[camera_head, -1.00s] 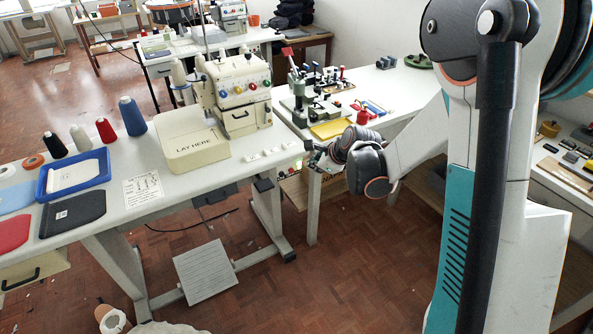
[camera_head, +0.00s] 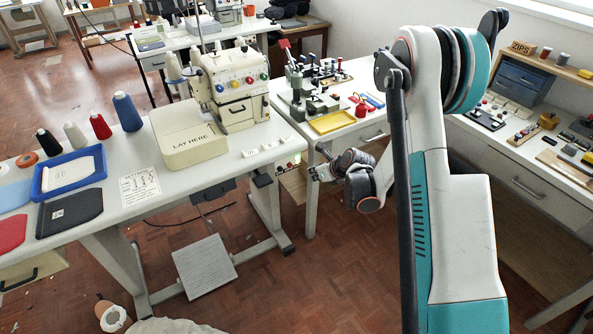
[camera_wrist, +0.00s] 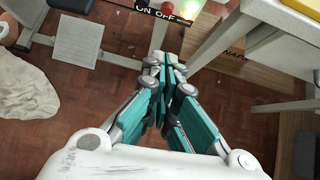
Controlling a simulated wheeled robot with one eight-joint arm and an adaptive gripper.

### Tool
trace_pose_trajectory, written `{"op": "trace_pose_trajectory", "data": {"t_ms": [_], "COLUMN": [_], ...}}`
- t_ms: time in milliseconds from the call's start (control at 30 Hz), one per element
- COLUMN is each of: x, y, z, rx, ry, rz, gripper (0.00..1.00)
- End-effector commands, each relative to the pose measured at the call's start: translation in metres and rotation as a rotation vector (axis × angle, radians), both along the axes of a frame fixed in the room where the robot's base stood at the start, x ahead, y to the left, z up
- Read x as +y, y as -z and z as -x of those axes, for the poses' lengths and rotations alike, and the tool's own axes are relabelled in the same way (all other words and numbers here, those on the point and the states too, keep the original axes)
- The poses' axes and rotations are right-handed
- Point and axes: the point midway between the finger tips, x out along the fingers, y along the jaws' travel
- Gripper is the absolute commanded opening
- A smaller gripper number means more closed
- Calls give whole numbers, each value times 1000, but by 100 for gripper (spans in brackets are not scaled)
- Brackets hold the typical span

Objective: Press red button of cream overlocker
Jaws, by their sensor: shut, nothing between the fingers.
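The cream overlocker (camera_head: 231,80), with several coloured dials on its front, stands on the white table at the left. The wrist view shows a red button (camera_wrist: 168,9) and a lit green one beside it, above an ON OFF label (camera_wrist: 155,14), at the top edge of the picture. In the head view this switch is small at the table's right end (camera_head: 291,163). My gripper (camera_wrist: 167,64) is shut and empty, pointing towards the switch with a visible gap. In the head view my gripper (camera_head: 318,172) is just right of the table end.
A cream LAY HERE box (camera_head: 186,140) lies before the overlocker. Another table with a yellow tray (camera_head: 332,122) and a red bottle stands behind my gripper. A grey foot pedal (camera_head: 205,266) is on the floor. Open floor lies below my gripper.

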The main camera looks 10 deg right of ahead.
Motion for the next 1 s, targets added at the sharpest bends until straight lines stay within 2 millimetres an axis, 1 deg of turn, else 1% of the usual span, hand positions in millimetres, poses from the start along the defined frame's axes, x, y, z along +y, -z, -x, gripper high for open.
{"op": "trace_pose_trajectory", "data": {"t_ms": [167, 267, 367, 733, 900, 1000], "x": [1, 4, 9, 28, 37, 40], "y": [3, 11, 23, 74, 73, 72], "z": [-2, -9, -19, -66, -88, -97], "rx": [-1, -1, -1, -1, -1, -1], "ry": [-1, -3, -4, -3, -3, -2], "rz": [1, 1, 1, 1, 1, 2], "gripper": [0, 0, 0, 0, 0, 0]}}
